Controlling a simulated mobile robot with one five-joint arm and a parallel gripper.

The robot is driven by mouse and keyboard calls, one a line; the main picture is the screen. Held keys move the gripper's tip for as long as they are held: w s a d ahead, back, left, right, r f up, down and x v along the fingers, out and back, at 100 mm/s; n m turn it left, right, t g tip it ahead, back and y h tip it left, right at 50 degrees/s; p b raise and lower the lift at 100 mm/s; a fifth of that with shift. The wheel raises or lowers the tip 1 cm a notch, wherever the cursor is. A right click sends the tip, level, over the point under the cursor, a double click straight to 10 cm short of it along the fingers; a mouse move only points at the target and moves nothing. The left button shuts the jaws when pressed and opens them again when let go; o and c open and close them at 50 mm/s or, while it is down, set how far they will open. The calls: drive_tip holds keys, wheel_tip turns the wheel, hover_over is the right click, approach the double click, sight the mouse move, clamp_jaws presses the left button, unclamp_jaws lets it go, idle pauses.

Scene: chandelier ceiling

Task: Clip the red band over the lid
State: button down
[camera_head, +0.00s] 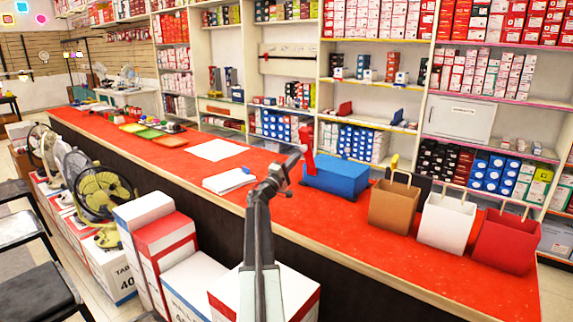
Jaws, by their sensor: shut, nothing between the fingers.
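A blue box with a flat lid (336,173) sits on the red counter (405,248), right of the middle of the view. A red band (308,148) stands upright at the box's left end, rising above the lid and not lying across it. My gripper (295,158) is shut and empty just left of the red band. It looks very close to the band, but I cannot tell whether they touch. My arm hides part of the counter's front edge.
A brown bag (394,208), a white bag (446,220) and a red bag (507,240) stand right of the box. White papers (229,180) lie to the left. Cartons (165,245) and fans (97,190) stand before the counter. Stocked shelves (375,85) are behind.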

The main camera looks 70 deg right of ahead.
sight(307, 150)
drive_tip(key=shift+p+x, duration=0.3)
drive_tip(key=shift+x, duration=1.15)
